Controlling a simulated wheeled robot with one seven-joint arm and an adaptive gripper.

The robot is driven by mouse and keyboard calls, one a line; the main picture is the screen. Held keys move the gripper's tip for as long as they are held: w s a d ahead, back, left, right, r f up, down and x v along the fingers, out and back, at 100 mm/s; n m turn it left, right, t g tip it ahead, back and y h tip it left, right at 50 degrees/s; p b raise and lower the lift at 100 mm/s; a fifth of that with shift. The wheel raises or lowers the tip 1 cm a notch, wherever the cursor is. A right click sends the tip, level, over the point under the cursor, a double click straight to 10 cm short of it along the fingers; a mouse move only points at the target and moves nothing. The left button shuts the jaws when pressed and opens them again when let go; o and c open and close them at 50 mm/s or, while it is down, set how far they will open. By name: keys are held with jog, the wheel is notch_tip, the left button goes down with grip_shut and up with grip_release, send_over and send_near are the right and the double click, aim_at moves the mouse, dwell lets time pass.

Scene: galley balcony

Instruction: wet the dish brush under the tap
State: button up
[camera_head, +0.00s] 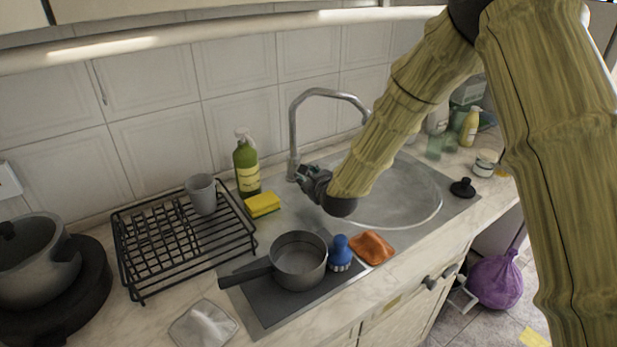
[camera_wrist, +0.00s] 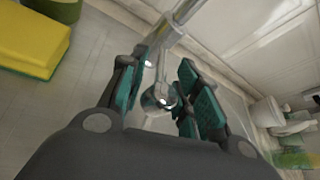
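The dish brush (camera_head: 340,253), blue with a rounded knob, stands upright at the front edge of the sink unit, between the saucepan and an orange cloth. The chrome tap (camera_head: 293,135) rises behind the sink, and its spout arches right over the basin. My gripper (camera_head: 310,181) is beside the foot of the tap, away from the brush. In the wrist view my gripper (camera_wrist: 168,92) has its fingers apart, with a chrome part of the tap (camera_wrist: 157,98) showing between them. I cannot tell whether they touch it. No water shows.
A saucepan (camera_head: 299,262) and an orange cloth (camera_head: 372,247) flank the brush. A yellow sponge (camera_head: 262,205), a green bottle (camera_head: 246,167) and a black dish rack (camera_head: 150,262) stand left of the tap. A black plug (camera_head: 462,188) lies right of the basin.

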jog(key=shift+c, duration=0.5)
grip_shut()
jog(key=shift+w+f, duration=0.1)
jog(key=shift+f, duration=0.1)
